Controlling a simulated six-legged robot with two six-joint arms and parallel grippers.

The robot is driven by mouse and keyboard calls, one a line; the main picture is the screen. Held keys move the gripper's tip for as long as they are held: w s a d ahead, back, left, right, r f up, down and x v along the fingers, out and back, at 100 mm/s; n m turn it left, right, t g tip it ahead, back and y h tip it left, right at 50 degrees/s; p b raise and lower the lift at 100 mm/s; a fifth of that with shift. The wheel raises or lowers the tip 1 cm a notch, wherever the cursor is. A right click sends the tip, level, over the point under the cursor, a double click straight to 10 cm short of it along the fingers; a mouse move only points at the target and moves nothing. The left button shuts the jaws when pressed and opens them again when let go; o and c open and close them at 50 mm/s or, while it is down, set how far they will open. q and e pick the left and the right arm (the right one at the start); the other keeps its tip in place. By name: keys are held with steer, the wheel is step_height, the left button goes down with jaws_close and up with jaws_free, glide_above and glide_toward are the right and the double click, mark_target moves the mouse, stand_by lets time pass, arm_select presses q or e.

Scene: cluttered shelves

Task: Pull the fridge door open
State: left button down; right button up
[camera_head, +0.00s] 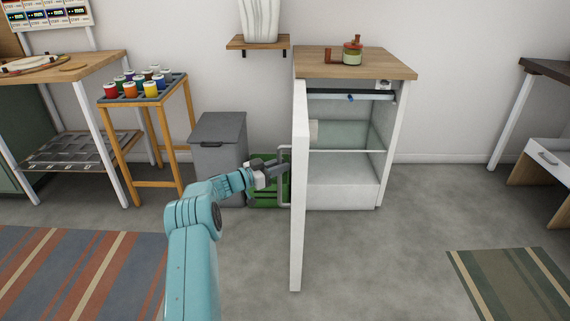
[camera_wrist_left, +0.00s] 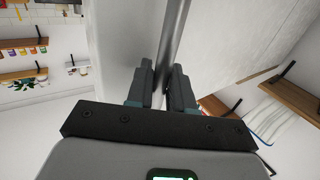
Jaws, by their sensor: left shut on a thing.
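The white fridge (camera_head: 343,188) stands against the back wall under a wooden top. Its white door (camera_head: 299,200) stands wide open, swung out toward me and seen nearly edge-on. The grey bar handle (camera_head: 283,178) is on the door's left side. My left gripper (camera_head: 283,168) reaches in from the left and is shut on the handle. In the left wrist view the handle bar (camera_wrist_left: 176,45) runs between the two dark fingers (camera_wrist_left: 163,85), beside the pale door face (camera_wrist_left: 135,40). My right gripper is not in view.
A grey bin (camera_head: 218,150) and a green crate (camera_head: 264,194) stand left of the fridge, behind my left arm. A wooden stand (camera_head: 145,98) holds several colourful cans. Grey floor right of the door is clear up to a striped rug (camera_head: 510,285).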

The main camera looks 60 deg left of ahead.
arm_select(q)
steer(key=shift+a+r, duration=0.1)
steer(key=shift+r, duration=0.1)
steer(key=c, duration=1.2)
jaws_free()
steer(key=shift+c, duration=0.2)
steer(key=shift+f, duration=0.1)
steer(key=s+p, duration=0.3)
steer(key=s, duration=1.3)
steer(key=shift+s+a, duration=0.2)
steer(key=shift+a, duration=0.15)
